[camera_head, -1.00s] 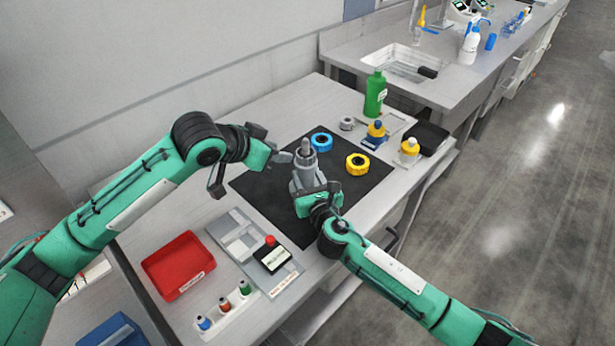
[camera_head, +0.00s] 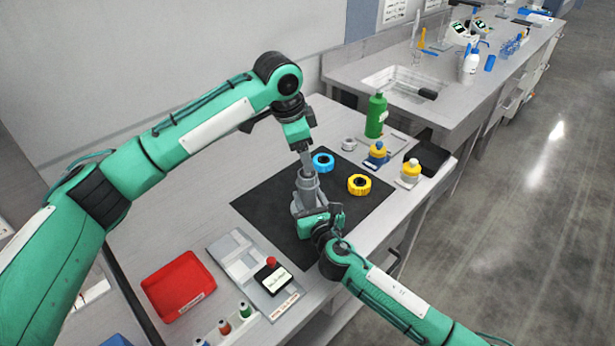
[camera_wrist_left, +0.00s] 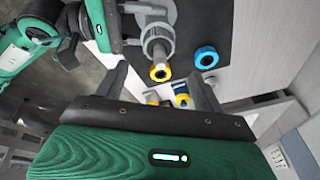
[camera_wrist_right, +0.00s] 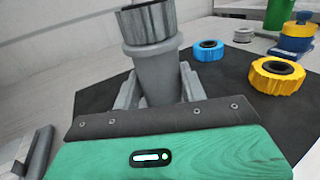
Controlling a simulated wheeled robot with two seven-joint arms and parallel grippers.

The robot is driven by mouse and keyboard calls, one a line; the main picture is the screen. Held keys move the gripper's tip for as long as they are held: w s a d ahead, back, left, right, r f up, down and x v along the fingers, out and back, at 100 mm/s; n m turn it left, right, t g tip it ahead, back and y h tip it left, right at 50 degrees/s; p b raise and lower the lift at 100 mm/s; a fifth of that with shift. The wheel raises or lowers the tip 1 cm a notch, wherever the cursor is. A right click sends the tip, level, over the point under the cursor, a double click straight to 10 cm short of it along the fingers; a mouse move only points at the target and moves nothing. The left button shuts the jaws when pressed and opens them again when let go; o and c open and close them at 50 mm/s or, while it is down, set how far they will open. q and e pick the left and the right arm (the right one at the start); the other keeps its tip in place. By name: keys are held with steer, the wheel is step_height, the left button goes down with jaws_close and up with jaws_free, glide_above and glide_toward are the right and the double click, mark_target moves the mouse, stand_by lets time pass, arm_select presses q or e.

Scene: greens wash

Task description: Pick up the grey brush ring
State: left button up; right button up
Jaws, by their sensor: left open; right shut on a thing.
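The small grey ring (camera_head: 348,144) lies at the far edge of the dark mat, beside the blue ring (camera_head: 323,162). It also shows at the top of the right wrist view (camera_wrist_right: 243,35). My right gripper (camera_head: 314,208) is shut on the lower body of an upright grey cylindrical device (camera_wrist_right: 155,68) standing on the mat. My left gripper (camera_wrist_left: 160,88) is open above that device, its fingers apart and empty. In the left wrist view the device's top appears beyond the fingers.
A yellow ring (camera_head: 359,184) lies right of the device. A red tray (camera_head: 178,286) is at front left. The mat's (camera_head: 265,205) left part is clear.

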arm_select(q)
steer(key=r+m+y, duration=0.1)
steer(key=r+m+g, duration=0.1)
steer(key=r, duration=0.1)
steer(key=d+r+g+y, duration=0.1)
steer(key=r, duration=0.1)
steer(key=shift+w+r+m+y, duration=0.1)
steer(key=shift+w+m+y, duration=0.1)
steer(key=shift+m+y, duration=0.15)
step_height(320, 180, down, 6)
steer(key=shift+f, duration=0.2)
steer(key=shift+w+a+f, duration=0.1)
steer(key=shift+w+f, duration=0.05)
steer(key=shift+f, duration=1.2)
steer(key=shift+w+a+f, duration=0.1)
steer(key=shift+f, duration=1.2)
steer(key=c, duration=1.1)
step_height(320, 180, up, 10)
arm_select(e)
steer(key=o, duration=1.3)
steer(key=shift+c, duration=0.2)
